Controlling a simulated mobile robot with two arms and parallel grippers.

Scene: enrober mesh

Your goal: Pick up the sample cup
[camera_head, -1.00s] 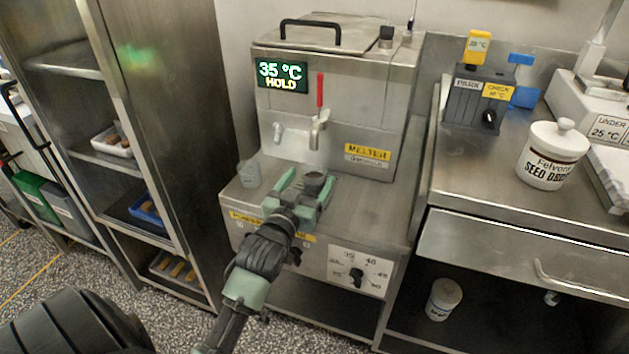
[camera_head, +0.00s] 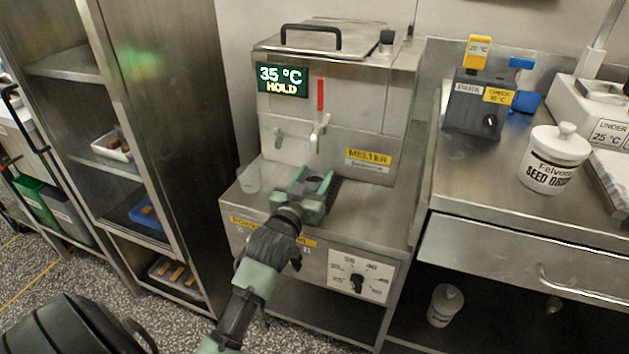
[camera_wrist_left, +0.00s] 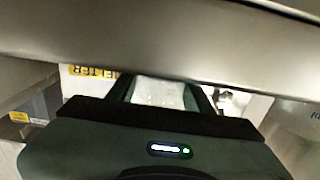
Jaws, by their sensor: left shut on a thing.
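In the left wrist view a pale, cloudy piece of the cup (camera_wrist_left: 158,92) shows between the two fingers. I cannot tell whether the cup touches the ledge. My right gripper is not in view.
The steel melter (camera_head: 340,100) stands behind the gripper, with a red-handled tap (camera_head: 320,130) above the ledge. A clear beaker (camera_head: 249,178) stands left on the ledge. A counter at right holds a seed jar (camera_head: 553,160) and a grey park box (camera_head: 478,105).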

